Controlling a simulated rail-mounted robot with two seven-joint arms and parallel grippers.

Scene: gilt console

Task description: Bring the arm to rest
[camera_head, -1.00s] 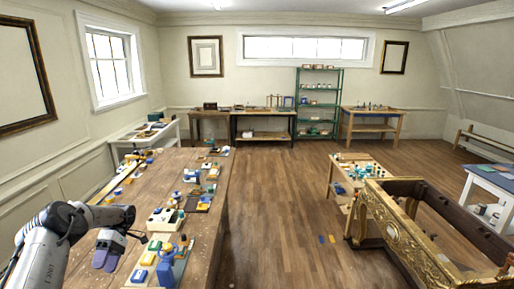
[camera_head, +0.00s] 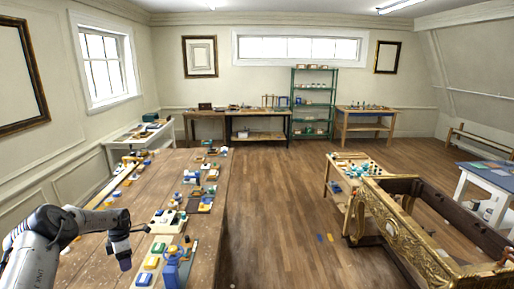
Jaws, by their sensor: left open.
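My left arm comes in from the lower left, over the near left part of the long wooden table (camera_head: 100,262). My left gripper (camera_head: 125,262) hangs down at the end of it, open and empty, with the fingers seen nearly edge-on. It is left of the blue and yellow items (camera_head: 172,265) at the table's near end and apart from them. I cannot tell its exact height above the table. My right gripper is not in view.
The gilt console frame (camera_head: 412,232) stands at the right, beside a low wooden table (camera_head: 340,190). The floor (camera_head: 285,200) between is mostly clear.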

